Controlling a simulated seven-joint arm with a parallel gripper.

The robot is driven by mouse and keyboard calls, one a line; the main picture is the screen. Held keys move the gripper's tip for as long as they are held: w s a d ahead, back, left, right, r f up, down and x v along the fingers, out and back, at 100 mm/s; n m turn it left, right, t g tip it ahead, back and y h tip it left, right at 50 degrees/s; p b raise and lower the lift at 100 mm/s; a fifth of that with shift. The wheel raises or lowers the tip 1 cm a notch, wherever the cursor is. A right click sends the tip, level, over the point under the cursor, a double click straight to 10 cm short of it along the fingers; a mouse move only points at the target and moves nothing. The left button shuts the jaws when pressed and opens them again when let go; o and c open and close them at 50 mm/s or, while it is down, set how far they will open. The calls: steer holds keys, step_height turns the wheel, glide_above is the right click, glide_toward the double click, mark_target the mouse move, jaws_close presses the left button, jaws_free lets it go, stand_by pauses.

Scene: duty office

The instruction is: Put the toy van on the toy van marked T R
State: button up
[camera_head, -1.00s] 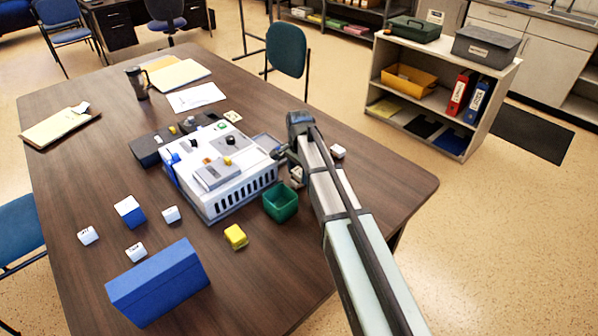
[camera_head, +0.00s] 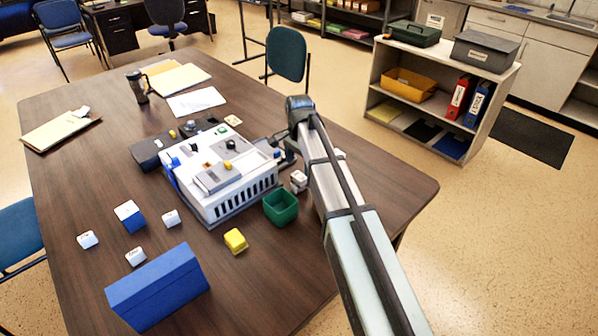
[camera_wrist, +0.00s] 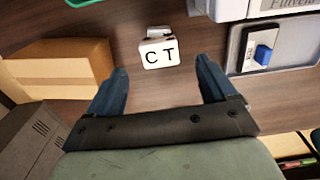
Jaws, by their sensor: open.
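A small white block marked C T (camera_wrist: 160,54) lies on the table in the wrist view, beyond my fingertips and between their lines. A second pale piece shows right behind it; whether they touch I cannot tell. My gripper (camera_wrist: 160,82) is open, with nothing between its fingers. In the head view, my gripper (camera_head: 281,147) is by the right side of the white machine, partly hidden by my arm. Small white pieces (camera_head: 298,181) show beside the green bin. Other small white pieces (camera_head: 87,239) (camera_head: 135,257) (camera_head: 171,218) lie at the left; their marks are unreadable. I cannot make out T R.
The white machine (camera_head: 205,200) fills the middle of the table. A green bin (camera_head: 281,212), yellow block (camera_head: 235,241), blue-and-white block (camera_head: 131,219) and blue box (camera_head: 158,290) stand around it. In the wrist view, a brown box (camera_wrist: 60,75) is left and a grey tray (camera_wrist: 242,62) right.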

mark_target(299, 176)
steer(key=shift+r, duration=3)
